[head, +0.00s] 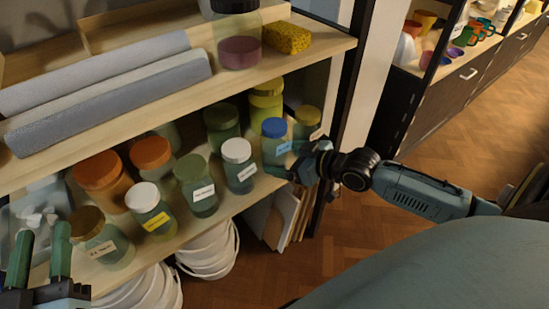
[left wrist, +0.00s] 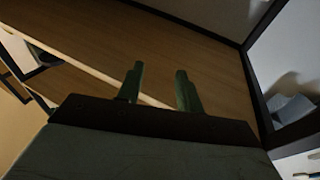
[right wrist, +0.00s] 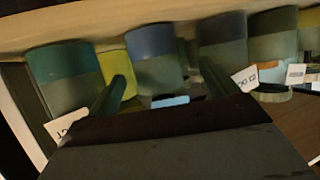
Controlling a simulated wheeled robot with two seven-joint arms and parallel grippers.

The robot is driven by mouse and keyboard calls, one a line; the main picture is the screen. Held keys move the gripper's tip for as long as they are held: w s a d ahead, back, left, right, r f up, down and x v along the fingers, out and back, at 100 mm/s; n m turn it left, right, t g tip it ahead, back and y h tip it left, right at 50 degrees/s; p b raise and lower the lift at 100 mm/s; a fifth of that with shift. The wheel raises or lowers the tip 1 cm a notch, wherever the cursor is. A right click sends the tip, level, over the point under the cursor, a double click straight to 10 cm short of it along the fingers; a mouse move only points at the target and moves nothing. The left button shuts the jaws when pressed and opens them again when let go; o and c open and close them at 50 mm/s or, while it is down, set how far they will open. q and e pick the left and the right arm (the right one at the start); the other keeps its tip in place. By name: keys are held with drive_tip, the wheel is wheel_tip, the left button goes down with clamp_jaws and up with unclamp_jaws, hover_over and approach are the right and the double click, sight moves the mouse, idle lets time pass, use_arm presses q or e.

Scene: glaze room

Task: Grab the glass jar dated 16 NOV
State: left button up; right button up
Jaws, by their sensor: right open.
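Several glass jars with coloured lids and paper labels stand on the shelf; I cannot read which is dated 16 NOV. The blue-lidded jar (head: 275,140) has a light blue label. My right gripper (head: 288,163) is open in front of the blue-lidded jar. In the right wrist view, its fingers (right wrist: 152,62) frame a blue-topped jar (right wrist: 153,45) with a light blue label; contact is unclear. Neighbouring labels are partly cut off. My left gripper (head: 42,233) is open and empty at lower left.
More jars crowd the shelf, including a green-lidded one (head: 196,185) and a white-lidded one with a yellow label (head: 150,210). The upper shelf (head: 300,55) overhangs them. White bowls (head: 208,250) are stacked below. Wooden floor (head: 480,125) is clear at right.

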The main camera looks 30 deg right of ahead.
sight(286, 156)
drive_tip(key=b+x, duration=0.2)
drive_tip(key=x, duration=0.1)
drive_tip(key=shift+d+f, duration=0.1)
drive_tip(key=shift+d, duration=0.1)
drive_tip(key=shift+w+a+f+b, duration=0.2)
drive_tip(key=shift+w+b, duration=0.1)
drive_tip(key=shift+w, duration=0.3)
use_arm(q)
wheel_tip(286, 156, up, 6)
drive_tip(key=s+t+h, duration=0.1)
drive_tip(key=s+t, duration=0.1)
drive_tip(key=t, duration=0.3)
drive_tip(key=shift+s+t+h, duration=0.3)
drive_tip(key=shift+s, duration=0.1)
use_arm(e)
drive_tip(key=shift+c, duration=0.4)
drive_tip(key=c, duration=1.4)
drive_tip(key=shift+r, duration=0.15)
drive_tip(key=shift+c, duration=0.5)
use_arm(q)
drive_tip(key=shift+w+r, duration=0.1)
use_arm(e)
drive_tip(key=shift+r, duration=0.15)
